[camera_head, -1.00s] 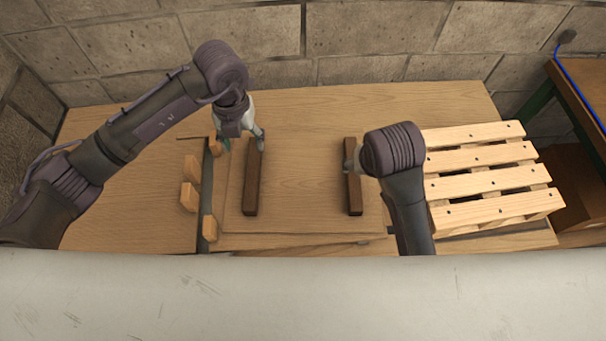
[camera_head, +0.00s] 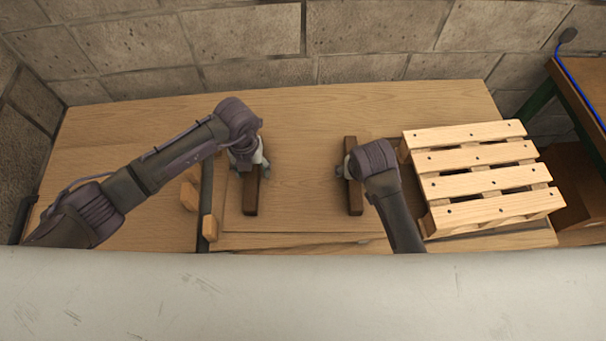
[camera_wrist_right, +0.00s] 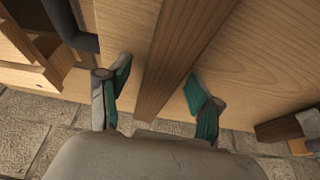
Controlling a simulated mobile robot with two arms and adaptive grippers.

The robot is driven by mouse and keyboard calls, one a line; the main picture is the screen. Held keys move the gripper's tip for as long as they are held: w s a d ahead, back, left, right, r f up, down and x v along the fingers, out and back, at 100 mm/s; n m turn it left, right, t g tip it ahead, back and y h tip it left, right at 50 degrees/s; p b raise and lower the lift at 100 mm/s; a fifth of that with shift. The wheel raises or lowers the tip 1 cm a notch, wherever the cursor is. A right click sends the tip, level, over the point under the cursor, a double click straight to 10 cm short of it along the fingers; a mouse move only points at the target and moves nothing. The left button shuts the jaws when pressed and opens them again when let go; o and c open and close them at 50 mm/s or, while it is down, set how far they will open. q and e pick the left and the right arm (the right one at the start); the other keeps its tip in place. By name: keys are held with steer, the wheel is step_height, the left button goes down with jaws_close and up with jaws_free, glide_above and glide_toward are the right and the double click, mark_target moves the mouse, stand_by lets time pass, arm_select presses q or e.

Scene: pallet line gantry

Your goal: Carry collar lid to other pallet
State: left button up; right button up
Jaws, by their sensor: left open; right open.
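The collar lid (camera_head: 300,200) is a flat wooden panel with two dark battens across it, lying in the middle of the head view. My left gripper (camera_head: 251,172) is open over the left batten (camera_head: 250,198), with a finger showing on its right side. My right gripper (camera_head: 346,168) is open at the right batten (camera_head: 353,200). In the right wrist view this batten (camera_wrist_right: 178,68) runs between the two spread fingers of my right gripper (camera_wrist_right: 155,98). What lies beneath the lid is hidden. An empty slatted pallet (camera_head: 478,157) stands to the right.
Light wooden blocks (camera_head: 210,227) stand along the lid's left side by a dark strip. A stone wall (camera_head: 350,40) closes off the back. A brown table (camera_head: 585,90) with a blue cable stands at the far right.

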arm_select(q)
steer(key=shift+f, duration=0.15)
arm_select(e)
steer(key=shift+w+f, duration=0.1)
steer(key=shift+f, duration=0.05)
arm_select(q)
jaws_close()
arm_select(e)
jaws_close()
